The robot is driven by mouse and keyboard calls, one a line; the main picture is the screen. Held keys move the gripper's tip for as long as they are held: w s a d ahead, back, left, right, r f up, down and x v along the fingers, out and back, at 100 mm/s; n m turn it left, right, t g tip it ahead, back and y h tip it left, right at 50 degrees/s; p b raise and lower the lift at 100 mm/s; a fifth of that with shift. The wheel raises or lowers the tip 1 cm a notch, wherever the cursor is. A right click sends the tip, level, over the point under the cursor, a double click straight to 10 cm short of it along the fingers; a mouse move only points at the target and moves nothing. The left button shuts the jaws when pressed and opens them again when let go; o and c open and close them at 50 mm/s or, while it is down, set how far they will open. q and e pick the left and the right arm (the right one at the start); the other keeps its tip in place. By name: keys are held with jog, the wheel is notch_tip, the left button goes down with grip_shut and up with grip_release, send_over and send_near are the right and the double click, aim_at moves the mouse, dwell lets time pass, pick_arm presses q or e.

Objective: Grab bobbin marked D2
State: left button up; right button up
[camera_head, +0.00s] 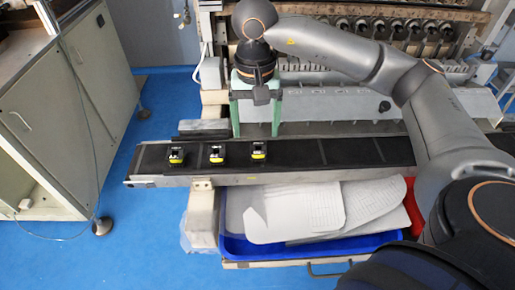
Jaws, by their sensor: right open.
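My left gripper is out of view.
A winding machine (400,38) stands along the back. A blue tray (236,246) with white paper sheets (290,210) is below the conveyor's front. A cabinet (60,110) stands at the left. The belt's right part is clear of bobbins.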

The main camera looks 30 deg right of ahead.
aim_at(258, 148)
jog(key=shift+s+d+f+p, duration=0.1)
jog(key=shift+f+p, duration=0.2)
jog(key=shift+f, duration=1.45)
jog(key=shift+d+f+p, duration=0.1)
jog(key=shift+f+p, duration=0.15)
jog(key=shift+f, duration=1.5)
grip_shut()
